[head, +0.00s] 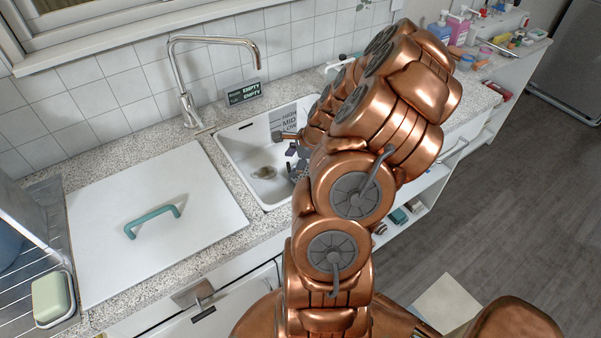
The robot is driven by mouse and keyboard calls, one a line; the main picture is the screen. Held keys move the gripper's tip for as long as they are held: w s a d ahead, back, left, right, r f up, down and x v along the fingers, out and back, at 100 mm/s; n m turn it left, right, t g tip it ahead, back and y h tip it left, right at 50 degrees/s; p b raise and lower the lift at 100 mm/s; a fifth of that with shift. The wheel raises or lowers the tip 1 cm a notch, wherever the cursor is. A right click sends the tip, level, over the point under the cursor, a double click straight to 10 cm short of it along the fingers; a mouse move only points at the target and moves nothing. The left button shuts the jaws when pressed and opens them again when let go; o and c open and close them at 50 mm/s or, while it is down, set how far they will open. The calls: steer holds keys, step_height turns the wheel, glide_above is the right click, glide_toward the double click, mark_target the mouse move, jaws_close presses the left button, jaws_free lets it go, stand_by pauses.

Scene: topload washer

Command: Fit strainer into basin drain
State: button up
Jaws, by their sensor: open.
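The white basin (238,152) is set into the speckled counter. A small round grey-brown shape (264,172) lies on its floor; it looks like the drain, and I cannot tell whether the strainer is in it. My gripper (296,161) is open, low over the right part of the basin and to the right of the drain. Its fingers are small in view and partly hidden behind my copper arm. I cannot make out a separate strainer. The arm hides the basin's right side.
A chrome faucet (183,91) rises behind the basin. A white lid (155,215) with a teal handle (152,221) covers the counter at left. Bottles (459,30) stand at the far right. Signs mark the wall and basin.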

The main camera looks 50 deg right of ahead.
steer(key=shift+p+x, duration=0.3)
steer(key=shift+x, duration=0.9)
jaws_close()
